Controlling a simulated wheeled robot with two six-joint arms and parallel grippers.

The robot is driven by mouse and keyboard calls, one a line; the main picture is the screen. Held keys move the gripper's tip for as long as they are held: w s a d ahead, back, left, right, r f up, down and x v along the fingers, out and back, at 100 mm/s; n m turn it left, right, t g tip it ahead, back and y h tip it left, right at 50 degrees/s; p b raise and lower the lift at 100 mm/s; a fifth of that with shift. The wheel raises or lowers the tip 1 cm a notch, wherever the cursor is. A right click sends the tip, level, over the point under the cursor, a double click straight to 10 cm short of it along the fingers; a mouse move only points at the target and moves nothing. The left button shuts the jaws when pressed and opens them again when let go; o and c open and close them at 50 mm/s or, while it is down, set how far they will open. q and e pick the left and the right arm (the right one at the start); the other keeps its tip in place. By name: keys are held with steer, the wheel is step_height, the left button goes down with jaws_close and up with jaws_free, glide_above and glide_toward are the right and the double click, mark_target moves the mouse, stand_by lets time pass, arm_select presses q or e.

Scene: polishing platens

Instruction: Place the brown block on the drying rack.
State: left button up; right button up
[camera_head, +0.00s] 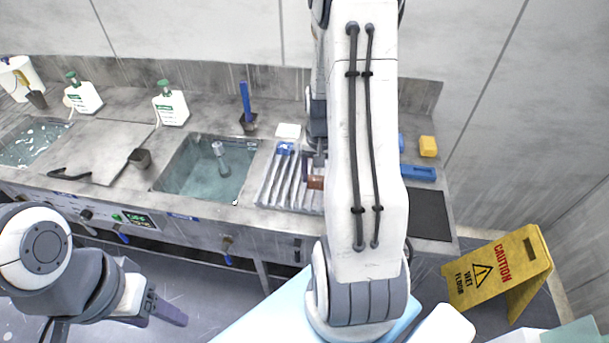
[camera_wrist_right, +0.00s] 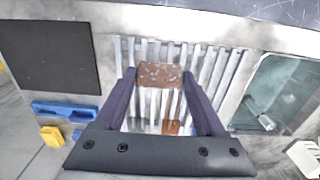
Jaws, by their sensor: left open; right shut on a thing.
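The brown block (camera_head: 316,182) is held at the tips of my right gripper (camera_head: 314,172), over the right part of the drying rack (camera_head: 280,185). In the right wrist view, my right gripper (camera_wrist_right: 160,82) is shut on the brown block (camera_wrist_right: 160,74), with the pale slats of the rack (camera_wrist_right: 225,85) behind it. I cannot tell whether the block touches the slats. A smaller brown patch (camera_wrist_right: 171,127) shows between the fingers, lower in that view. My left gripper (camera_head: 168,310) is open and empty at the lower left, in front of the counter. My right arm hides the rack's right side.
A water-filled sink (camera_head: 205,175) lies left of the rack. A blue item (camera_head: 285,148) and a white block (camera_head: 288,131) sit behind the rack. A yellow block (camera_head: 428,146), blue tray (camera_head: 418,173) and dark mat (camera_head: 430,215) are to the right. A yellow wet-floor sign (camera_head: 490,275) stands on the floor.

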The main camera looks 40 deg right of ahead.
steer(key=w+f, duration=0.1)
steer(key=w, duration=0.1)
steer(key=w+f+p, duration=0.1)
steer(key=w, duration=0.1)
steer(key=w+f+p, duration=0.1)
steer(key=w+f, duration=0.1)
steer(key=shift+w+d, duration=0.2)
steer(key=shift+w, duration=0.1)
step_height(320, 180, down, 4)
steer(key=shift+r+p, duration=0.2)
steer(key=shift+p, duration=0.65)
steer(key=shift+f, duration=0.25)
